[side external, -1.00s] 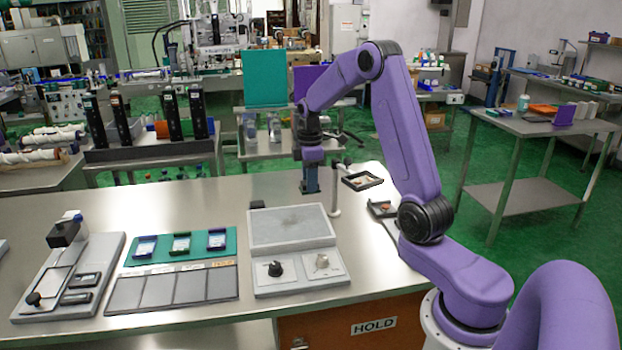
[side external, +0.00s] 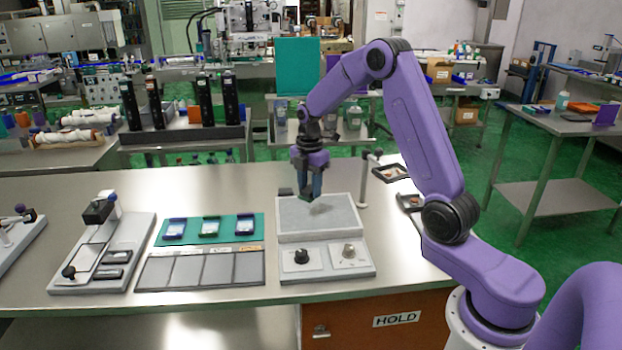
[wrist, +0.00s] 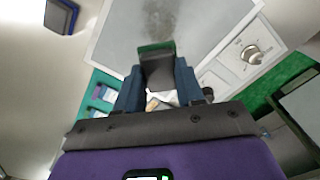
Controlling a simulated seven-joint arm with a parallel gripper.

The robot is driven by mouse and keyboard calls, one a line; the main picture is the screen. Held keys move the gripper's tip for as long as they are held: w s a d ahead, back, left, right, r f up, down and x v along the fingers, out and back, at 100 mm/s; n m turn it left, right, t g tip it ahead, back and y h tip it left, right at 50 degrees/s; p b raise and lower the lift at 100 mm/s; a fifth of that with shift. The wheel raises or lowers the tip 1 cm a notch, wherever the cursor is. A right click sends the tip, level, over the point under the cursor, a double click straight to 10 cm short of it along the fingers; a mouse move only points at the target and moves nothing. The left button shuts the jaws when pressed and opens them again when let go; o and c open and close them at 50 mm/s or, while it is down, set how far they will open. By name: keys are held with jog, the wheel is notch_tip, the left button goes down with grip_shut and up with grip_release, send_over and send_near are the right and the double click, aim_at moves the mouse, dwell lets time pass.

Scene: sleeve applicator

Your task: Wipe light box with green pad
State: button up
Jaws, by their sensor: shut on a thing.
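The light box (side external: 345,213) is a grey unit with a flat raised panel and two knobs on its front. A dark smudge (side external: 320,208) marks the panel, and it also shows at the top of the wrist view (wrist: 160,15). My gripper (side external: 311,194) points down over the back left part of the panel. In the wrist view, its blue fingers (wrist: 158,88) are shut on the green pad (wrist: 156,48), a dark block with a green edge. I cannot tell whether the pad touches the panel.
A green mat (side external: 187,240) with several small framed pieces lies left of the box, behind a row of grey panels (side external: 200,270). A thin post (side external: 364,180) and small black trays (side external: 390,173) stand right of the box. A slide fixture (side external: 100,255) is farther left.

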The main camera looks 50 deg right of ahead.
aim_at(310, 211)
notch_tip(310, 211, down, 5)
jog(key=shift+s+d+f, duration=0.1)
jog(key=shift+d+f, duration=0.05)
jog(key=shift+f, duration=0.1)
jog(key=shift+s+d+f, duration=0.1)
jog(key=shift+s+d, duration=0.45)
jog(key=shift+s, duration=0.05)
jog(key=shift+c, duration=0.4)
jog(key=shift+s+d, duration=2.1)
jog(key=shift+s, duration=0.05)
jog(key=w+a, duration=0.5)
jog(key=shift+w+a, duration=0.35)
jog(key=shift+w, duration=0.05)
jog(key=shift+w+d, duration=0.5)
jog(key=shift+d, duration=0.05)
jog(key=shift+s+d, duration=2.75)
jog(key=shift+s, duration=0.1)
jog(key=shift+w+a, duration=2.7)
jog(key=shift+a, duration=0.05)
jog(key=shift+w, duration=0.15)
jog(key=shift+r, duration=4.05)
jog(key=shift+d, duration=0.1)
